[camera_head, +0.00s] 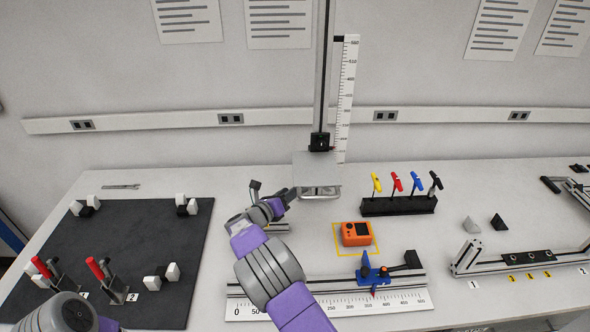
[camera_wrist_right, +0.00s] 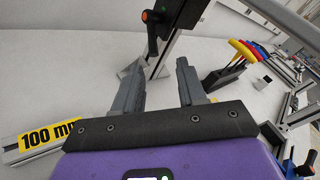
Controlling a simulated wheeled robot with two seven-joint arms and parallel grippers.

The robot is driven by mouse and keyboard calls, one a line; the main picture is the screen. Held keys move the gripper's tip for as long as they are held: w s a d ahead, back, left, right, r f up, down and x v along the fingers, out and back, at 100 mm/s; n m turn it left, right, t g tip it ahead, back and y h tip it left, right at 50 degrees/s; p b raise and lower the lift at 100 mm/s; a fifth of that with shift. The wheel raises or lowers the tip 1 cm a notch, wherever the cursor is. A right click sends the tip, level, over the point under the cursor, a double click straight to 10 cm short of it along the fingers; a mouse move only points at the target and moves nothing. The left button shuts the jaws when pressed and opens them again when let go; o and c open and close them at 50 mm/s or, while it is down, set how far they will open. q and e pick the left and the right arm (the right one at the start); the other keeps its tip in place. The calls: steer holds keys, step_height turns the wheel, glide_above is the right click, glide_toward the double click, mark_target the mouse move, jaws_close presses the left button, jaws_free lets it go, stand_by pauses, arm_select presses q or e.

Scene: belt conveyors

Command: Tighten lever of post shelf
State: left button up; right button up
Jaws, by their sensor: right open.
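The post shelf is a tall upright post with a grey plate (camera_head: 317,172) and a black clamp (camera_head: 320,142) above the plate. In the right wrist view its black lever (camera_wrist_right: 151,32) with an orange tip stands roughly upright beside the post (camera_wrist_right: 183,28). My right gripper (camera_head: 289,195) is just left of the plate's front edge. In the right wrist view the two fingers of the gripper (camera_wrist_right: 155,70) are apart, with nothing between them, short of the lever. My left gripper is out of view; only part of that arm shows at bottom left.
A vertical scale (camera_head: 347,95) stands right of the post. An orange device (camera_head: 356,234) and a black rack (camera_head: 398,206) of coloured-handled tools stand to the right. A ruler rail (camera_head: 340,304) lies in front, and a dark mat (camera_head: 130,245) with red-handled clamps at left.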

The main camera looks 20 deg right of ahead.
arm_select(q)
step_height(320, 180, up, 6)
steer(key=p, duration=0.4)
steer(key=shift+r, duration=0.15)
arm_select(e)
steer(key=w+d+m+g+y, duration=0.1)
steer(key=w+d+y, duration=0.1)
steer(key=w+d, duration=0.2)
steer(key=shift+w+d+f+m, duration=0.15)
steer(key=shift+w+m, duration=0.05)
steer(key=shift+m, duration=0.1)
steer(key=shift+c, duration=0.3)
jaws_close()
